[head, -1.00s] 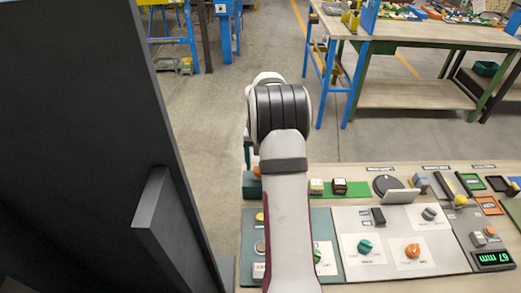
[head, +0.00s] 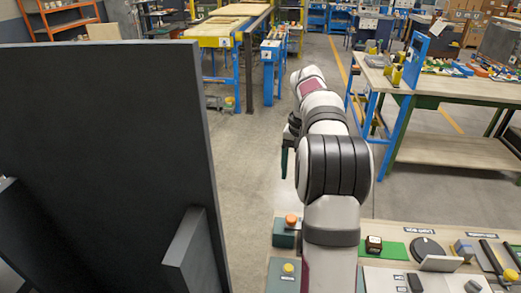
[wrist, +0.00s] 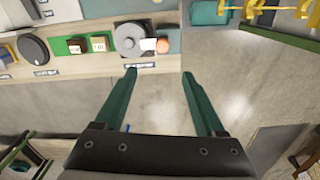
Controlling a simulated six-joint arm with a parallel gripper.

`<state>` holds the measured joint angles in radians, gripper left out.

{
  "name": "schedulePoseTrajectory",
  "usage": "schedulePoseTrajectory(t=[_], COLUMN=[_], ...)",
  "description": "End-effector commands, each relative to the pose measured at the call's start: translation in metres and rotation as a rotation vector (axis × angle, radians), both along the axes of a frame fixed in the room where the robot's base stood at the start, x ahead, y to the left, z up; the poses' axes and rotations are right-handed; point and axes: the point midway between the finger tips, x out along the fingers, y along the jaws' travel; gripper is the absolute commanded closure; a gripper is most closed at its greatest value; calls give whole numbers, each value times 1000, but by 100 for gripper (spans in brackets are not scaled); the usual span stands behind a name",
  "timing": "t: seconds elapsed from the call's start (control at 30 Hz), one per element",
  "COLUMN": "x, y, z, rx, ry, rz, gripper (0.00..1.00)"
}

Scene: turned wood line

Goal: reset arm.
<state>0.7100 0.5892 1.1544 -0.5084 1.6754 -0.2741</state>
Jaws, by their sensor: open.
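My gripper (wrist: 158,74) is open and empty in the wrist view. Its two dark green fingers are well apart, over bare floor just off the bench (wrist: 75,73) edge. In the head view my arm reaches up and away from the bench's left end. Only a dark green part of my gripper (head: 285,161) shows there, left of the arm; the rest is hidden by the arm.
The bench carries an orange knob (head: 291,220), a dark block (head: 374,244) on a green mat (head: 394,251) and a black dial (head: 427,247). A large dark panel (head: 110,130) stands at left. Grey floor (head: 248,165) is clear between them. Another workbench (head: 450,88) stands at right.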

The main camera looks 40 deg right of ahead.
Motion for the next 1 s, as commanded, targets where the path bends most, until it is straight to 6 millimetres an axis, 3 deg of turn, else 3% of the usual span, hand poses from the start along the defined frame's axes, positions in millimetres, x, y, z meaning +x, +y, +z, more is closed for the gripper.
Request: schedulePoseTrajectory(t=[0.1,0.17,0.27,0.33,0.4,0.53,0.6,0.7,1.0], x=[-1,-4,-30,-62,-96,-168,-199,-224,-230], y=[8,34,115,181,236,309,328,341,343], z=[4,14,36,39,32,4,-12,-27,-31], rx=[0,5,25,47,72,123,142,158,161], ry=[-2,-5,-12,-19,-25,-28,-25,-20,-19], rz=[16,64,215,315,371,432,449,460,461], gripper=[28,28,28,28,28,28,28,28,28])
